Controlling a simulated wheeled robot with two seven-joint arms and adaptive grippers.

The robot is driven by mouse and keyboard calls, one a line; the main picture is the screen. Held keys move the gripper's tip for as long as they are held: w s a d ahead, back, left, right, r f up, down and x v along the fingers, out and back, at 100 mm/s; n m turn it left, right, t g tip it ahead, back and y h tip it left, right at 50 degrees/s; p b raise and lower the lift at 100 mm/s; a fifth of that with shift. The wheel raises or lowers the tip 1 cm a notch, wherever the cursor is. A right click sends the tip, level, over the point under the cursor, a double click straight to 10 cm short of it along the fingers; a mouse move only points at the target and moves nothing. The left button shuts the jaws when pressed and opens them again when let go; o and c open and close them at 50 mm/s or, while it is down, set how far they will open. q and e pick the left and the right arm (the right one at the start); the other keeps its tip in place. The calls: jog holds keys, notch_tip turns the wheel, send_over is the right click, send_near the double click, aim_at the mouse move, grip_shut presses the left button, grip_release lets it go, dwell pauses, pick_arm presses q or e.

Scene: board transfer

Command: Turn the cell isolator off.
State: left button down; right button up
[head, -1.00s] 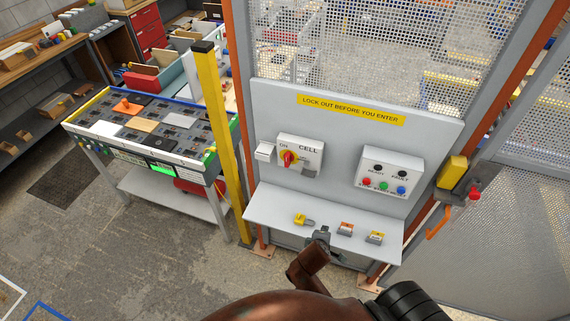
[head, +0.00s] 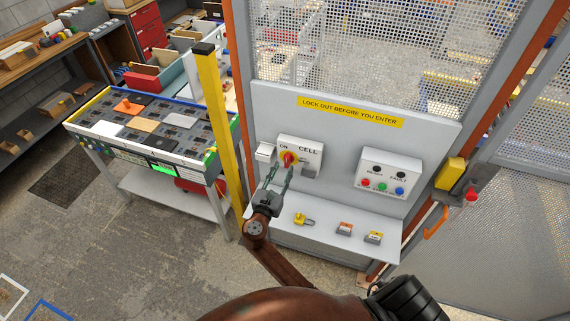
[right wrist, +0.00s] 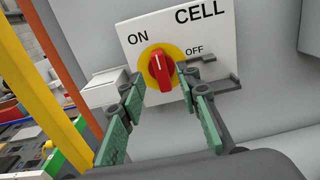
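The cell isolator (head: 312,152) is a white box on the grey panel, marked ON, OFF and CELL. Its red handle (head: 288,159) sits on a yellow disc. In the right wrist view the red handle (right wrist: 161,70) stands nearly upright, its white mark at the top, leaning slightly toward ON. My right gripper (head: 278,175) is open just below and in front of the handle. In the right wrist view the open fingers (right wrist: 160,88) lie on either side of the handle; I cannot tell whether they touch it. My left gripper is not in view.
A shelf (head: 270,228) below holds a yellow padlock (head: 300,218) and two small tagged items. A button box (head: 388,172) is to the right. A yellow post (head: 213,130) stands left of the panel. A small white box (head: 265,151) adjoins the isolator.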

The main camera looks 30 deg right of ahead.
aim_at(286, 163)
jog(key=shift+x, duration=1.65)
jog(key=shift+s, duration=0.1)
grip_shut()
